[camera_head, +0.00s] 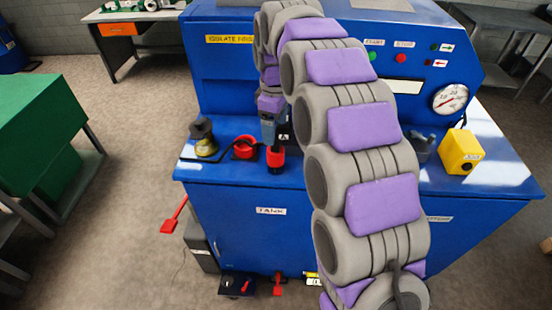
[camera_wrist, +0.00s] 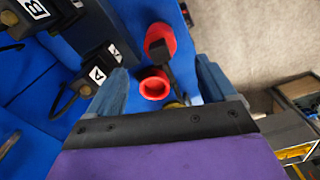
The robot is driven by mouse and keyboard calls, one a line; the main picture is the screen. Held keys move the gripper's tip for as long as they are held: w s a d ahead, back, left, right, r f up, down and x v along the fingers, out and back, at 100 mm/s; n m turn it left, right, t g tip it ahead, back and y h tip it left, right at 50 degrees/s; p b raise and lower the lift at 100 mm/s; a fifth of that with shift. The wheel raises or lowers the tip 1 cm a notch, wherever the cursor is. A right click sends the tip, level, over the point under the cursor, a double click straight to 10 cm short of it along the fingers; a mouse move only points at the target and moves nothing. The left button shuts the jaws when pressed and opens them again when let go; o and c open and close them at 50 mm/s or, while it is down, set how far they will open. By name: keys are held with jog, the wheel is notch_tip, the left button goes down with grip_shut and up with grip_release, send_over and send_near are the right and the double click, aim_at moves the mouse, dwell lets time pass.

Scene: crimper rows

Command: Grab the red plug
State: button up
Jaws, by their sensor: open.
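My gripper (camera_head: 273,138) points down over the front of the blue bench, just above a red cup-shaped plug (camera_head: 276,158). In the wrist view my gripper (camera_wrist: 160,70) is open, with one blue-grey finger on each side. The red plug (camera_wrist: 154,86) shows between the fingers, its round rim facing the camera, and nothing looks clamped. A second red round piece (camera_head: 244,148) sits just left of it in the head view. It also shows in the wrist view (camera_wrist: 160,36), beyond the plug, with a black bar in front. Whether the fingers touch the plug is unclear.
The blue bench (camera_head: 230,196) carries a yellow-black fitting (camera_head: 204,138) at left and a yellow box (camera_head: 461,152) at right. Black blocks labelled A (camera_wrist: 98,72) and B (camera_wrist: 35,8) stand beside the left finger. A gauge (camera_head: 450,99) is on the panel.

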aim_at(275, 146)
jog(key=f, duration=0.4)
jog(key=f+b, duration=0.1)
jog(key=f, duration=0.1)
jog(key=shift+a, duration=0.3)
jog(key=shift+d+f, duration=0.1)
jog(key=shift+f, duration=0.3)
jog(key=f, duration=0.2)
jog(key=f+b, duration=0.1)
jog(key=f, duration=0.1)
jog(key=shift+d+f+b, duration=0.2)
jog(key=shift+f+b, duration=0.1)
jog(key=c, duration=1.3)
jog(key=shift+r, duration=0.1)
jog(key=shift+r+p, duration=0.65)
jog(key=shift+r, duration=1.2)
jog(key=s+d, duration=0.1)
jog(key=s, duration=0.4)
jog(key=s+d+p, duration=0.1)
jog(key=s, duration=0.4)
jog(key=s+d+r+p, duration=0.1)
jog(key=s, duration=0.4)
jog(key=shift+s+d+r, duration=0.1)
jog(key=shift+s+d, duration=0.1)
jog(key=shift+s, duration=0.05)
jog(key=shift+c, duration=0.2)
